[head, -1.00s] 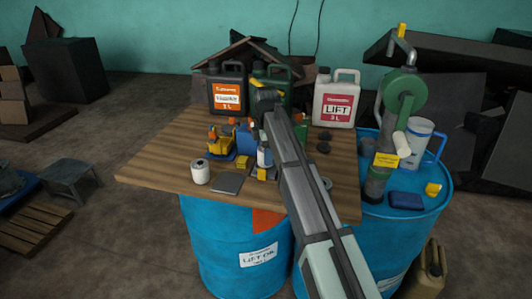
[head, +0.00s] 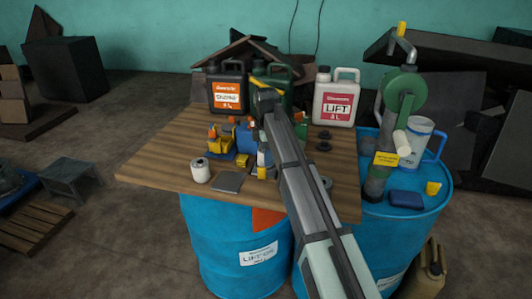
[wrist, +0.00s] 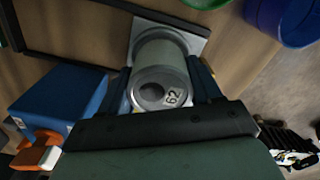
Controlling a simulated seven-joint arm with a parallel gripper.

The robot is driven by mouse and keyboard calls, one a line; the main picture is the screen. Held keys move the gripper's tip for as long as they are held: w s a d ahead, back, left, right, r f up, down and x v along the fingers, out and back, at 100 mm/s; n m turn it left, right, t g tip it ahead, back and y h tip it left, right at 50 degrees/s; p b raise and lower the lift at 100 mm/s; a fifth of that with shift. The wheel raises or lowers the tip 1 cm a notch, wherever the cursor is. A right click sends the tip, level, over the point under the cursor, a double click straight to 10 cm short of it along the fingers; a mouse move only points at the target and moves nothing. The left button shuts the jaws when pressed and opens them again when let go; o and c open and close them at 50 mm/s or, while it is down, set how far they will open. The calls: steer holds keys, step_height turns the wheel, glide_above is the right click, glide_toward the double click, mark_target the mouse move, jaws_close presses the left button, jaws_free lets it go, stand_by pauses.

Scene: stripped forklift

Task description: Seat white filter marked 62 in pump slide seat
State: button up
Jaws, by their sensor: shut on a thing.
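The white filter (wrist: 160,62), with 62 on its end face, is between the fingers of my gripper (wrist: 163,82) in the wrist view. My gripper is shut on it. A light grey square plate (wrist: 190,38) lies behind the filter's far end; I cannot tell whether they touch. In the head view my arm hides most of the gripper and a narrow white shape (head: 262,158). The green hand pump (head: 402,90) stands on the right blue drum. I cannot clearly identify its slide seat.
Another white cylinder (head: 200,170) stands at the front left of the wooden tabletop (head: 150,165), beside a grey plate (head: 229,181). A blue block (wrist: 60,100) is close left of my gripper. Jugs (head: 335,98) stand along the back. A mug (head: 415,140) is beside the pump.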

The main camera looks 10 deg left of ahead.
steer(key=shift+f, duration=0.25)
stand_by(0.4)
steer(key=o, duration=1.3)
steer(key=shift+c, duration=0.2)
steer(key=shift+o, duration=0.7)
steer(key=shift+s, duration=0.1)
steer(key=shift+r, duration=0.15)
steer(key=shift+r, duration=3.85)
